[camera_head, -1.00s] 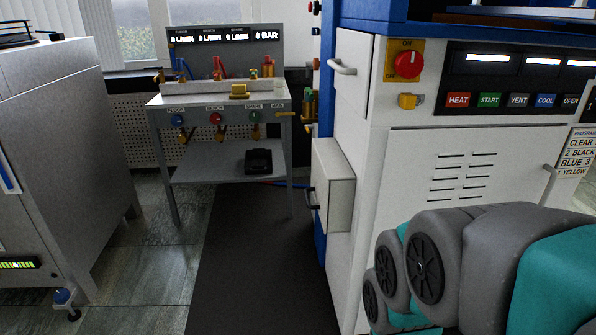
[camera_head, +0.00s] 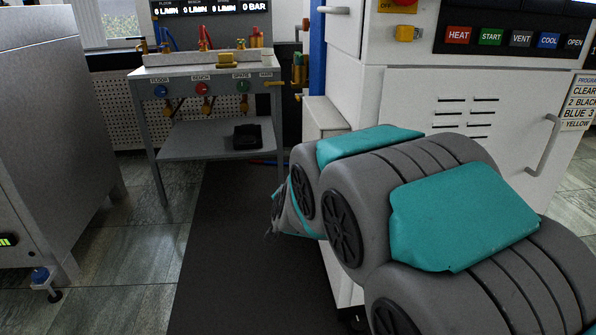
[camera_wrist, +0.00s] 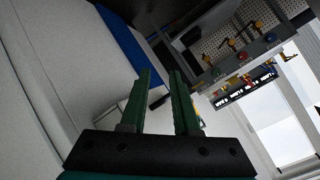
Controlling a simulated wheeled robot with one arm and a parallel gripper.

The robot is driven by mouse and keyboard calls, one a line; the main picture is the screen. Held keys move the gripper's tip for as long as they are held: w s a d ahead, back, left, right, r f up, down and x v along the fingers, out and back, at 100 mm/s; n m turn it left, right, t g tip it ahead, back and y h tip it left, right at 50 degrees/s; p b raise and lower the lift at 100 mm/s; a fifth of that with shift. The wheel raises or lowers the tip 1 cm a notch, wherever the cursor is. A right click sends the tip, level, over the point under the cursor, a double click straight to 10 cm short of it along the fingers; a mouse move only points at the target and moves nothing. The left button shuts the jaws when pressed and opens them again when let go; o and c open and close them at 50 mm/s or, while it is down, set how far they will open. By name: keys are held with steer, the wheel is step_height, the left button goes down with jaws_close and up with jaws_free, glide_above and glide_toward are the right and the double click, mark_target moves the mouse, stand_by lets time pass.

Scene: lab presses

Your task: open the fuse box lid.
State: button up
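The fuse box (camera_head: 326,114) is a pale box on the left side of the white press. In the head view only its upper part shows above my arm; its front and handle are hidden. In the wrist view, a pale box edge (camera_wrist: 112,112) shows left of the fingers, with a dark bar like its handle (camera_wrist: 158,101) seen between them. I cannot tell whether they touch it. My gripper (camera_wrist: 162,76) has two green fingers set apart, with nothing visibly held. In the head view the arm's end is at the box's left, largely hidden.
The white press (camera_head: 440,85) with its buttons stands at the right. A grey gas bench (camera_head: 205,69) with valves and a black item (camera_head: 247,136) stands behind. A grey cabinet (camera_head: 50,130) is at the left. A dark floor mat (camera_head: 225,260) between them is clear.

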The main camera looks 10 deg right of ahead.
steer(key=shift+w+d+r+m+t+h+b, duration=0.35)
steer(key=shift+w+d+m+t+h+b, duration=0.65)
steer(key=shift+w, duration=1.65)
steer(key=shift+w+d+r+m+t+h+b, duration=0.35)
steer(key=shift+w+d+m+t+h+b, duration=0.7)
steer(key=shift+w, duration=1.6)
steer(key=shift+w+d+r+m+t+h+b, duration=0.45)
steer(key=shift+w+m+t+h+b, duration=0.95)
steer(key=shift+w, duration=1.25)
steer(key=shift+d+f, duration=0.1)
steer(key=shift+c, duration=0.4)
jaws_close()
steer(key=shift+f, duration=0.15)
